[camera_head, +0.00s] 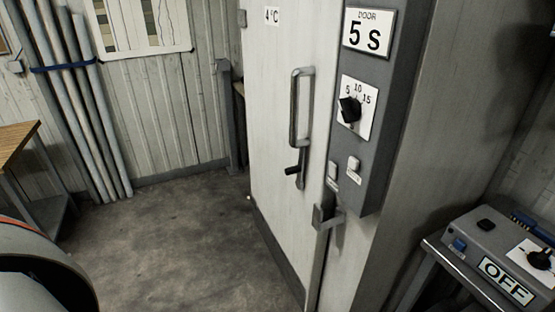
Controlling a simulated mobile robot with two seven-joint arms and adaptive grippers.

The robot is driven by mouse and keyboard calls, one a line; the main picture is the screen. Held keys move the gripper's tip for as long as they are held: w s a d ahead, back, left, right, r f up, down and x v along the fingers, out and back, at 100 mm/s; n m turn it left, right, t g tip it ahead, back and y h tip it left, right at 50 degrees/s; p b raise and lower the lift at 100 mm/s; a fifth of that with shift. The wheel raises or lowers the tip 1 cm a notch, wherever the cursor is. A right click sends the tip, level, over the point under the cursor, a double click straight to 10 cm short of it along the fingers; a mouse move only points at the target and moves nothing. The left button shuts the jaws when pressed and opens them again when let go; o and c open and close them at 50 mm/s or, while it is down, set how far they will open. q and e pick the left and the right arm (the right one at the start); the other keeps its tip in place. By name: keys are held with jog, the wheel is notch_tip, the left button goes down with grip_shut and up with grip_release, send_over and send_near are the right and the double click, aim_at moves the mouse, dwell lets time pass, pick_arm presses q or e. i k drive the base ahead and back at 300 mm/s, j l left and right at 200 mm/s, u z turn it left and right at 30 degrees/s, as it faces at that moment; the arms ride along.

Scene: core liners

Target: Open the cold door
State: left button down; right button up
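The cold door (275,110) is a tall off-white panel with a small "4°C" label near its top. It looks shut against its frame. A grey upright pull handle (294,107) is on its right part, with a small dark lever (294,171) just below. A metal latch or bracket (326,208) sits at the door's right edge. A grey control box (372,140) right of the door carries a "DOOR 5 s" sign, a black dial marked 5, 10, 15, and two small buttons. Neither of my grippers shows.
A machine marked "OFF" (505,280) stands on a stand at the lower right. Several long pipes (78,100) lean on the left wall near a wooden-topped table (14,137). The concrete floor (180,240) left of the door is clear.

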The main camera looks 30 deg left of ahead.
aim_at(290, 50)
jog(key=i+j+z, duration=0.1)
jog(key=j+z, duration=0.3)
jog(key=j, duration=0.15)
jog(key=j+z, duration=0.4)
jog(key=k+j+z, duration=0.1)
jog(key=j+z, duration=0.35)
jog(key=j, duration=0.2)
